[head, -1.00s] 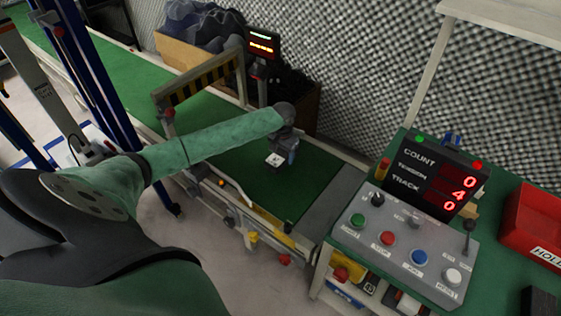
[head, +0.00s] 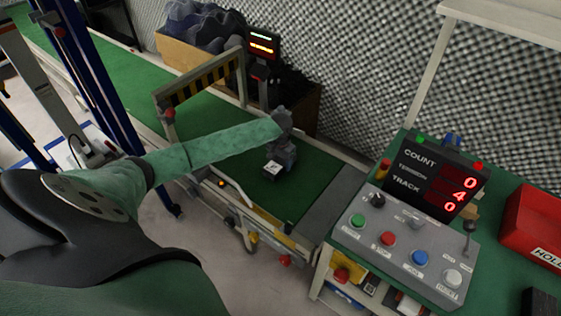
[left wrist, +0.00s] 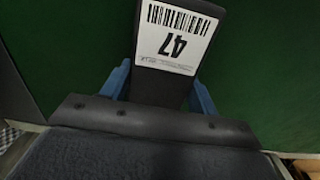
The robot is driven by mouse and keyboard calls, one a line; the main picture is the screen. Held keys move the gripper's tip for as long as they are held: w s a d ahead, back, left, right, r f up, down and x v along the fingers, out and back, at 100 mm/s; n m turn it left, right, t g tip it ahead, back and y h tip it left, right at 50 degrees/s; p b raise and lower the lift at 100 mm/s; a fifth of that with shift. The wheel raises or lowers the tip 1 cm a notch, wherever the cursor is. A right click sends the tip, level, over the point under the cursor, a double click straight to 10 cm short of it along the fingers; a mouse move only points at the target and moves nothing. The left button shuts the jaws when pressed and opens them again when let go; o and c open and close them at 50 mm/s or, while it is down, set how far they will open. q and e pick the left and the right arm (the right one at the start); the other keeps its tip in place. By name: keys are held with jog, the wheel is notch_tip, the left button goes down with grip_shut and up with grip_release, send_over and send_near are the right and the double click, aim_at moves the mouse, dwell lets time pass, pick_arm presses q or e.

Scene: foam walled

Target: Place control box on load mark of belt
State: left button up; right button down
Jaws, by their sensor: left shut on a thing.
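The control box (left wrist: 178,40) is dark, with a white barcode label reading 47. In the left wrist view it sits between the two blue fingers of my left gripper (left wrist: 160,88), which is shut on it. In the head view my left gripper (head: 282,155) is over the near end of the green belt (head: 240,185), and the box's white label (head: 272,168) shows just below it. I cannot tell whether the box touches the belt. I cannot make out a load mark. My right gripper is not in view.
A black-and-yellow striped gate (head: 205,83) spans the belt. A lit display post (head: 262,55) stands at its far side. A grey control panel (head: 400,240) with coloured buttons, a counter display (head: 430,175) and a red bin (head: 535,235) are at right.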

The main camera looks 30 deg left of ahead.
aim_at(281, 160)
pick_arm(q)
jog(key=o, duration=1.2)
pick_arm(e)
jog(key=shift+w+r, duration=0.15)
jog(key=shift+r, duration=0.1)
pick_arm(q)
jog(key=shift+r, duration=0.1)
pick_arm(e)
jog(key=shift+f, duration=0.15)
pick_arm(q)
notch_tip(281, 160, up, 12)
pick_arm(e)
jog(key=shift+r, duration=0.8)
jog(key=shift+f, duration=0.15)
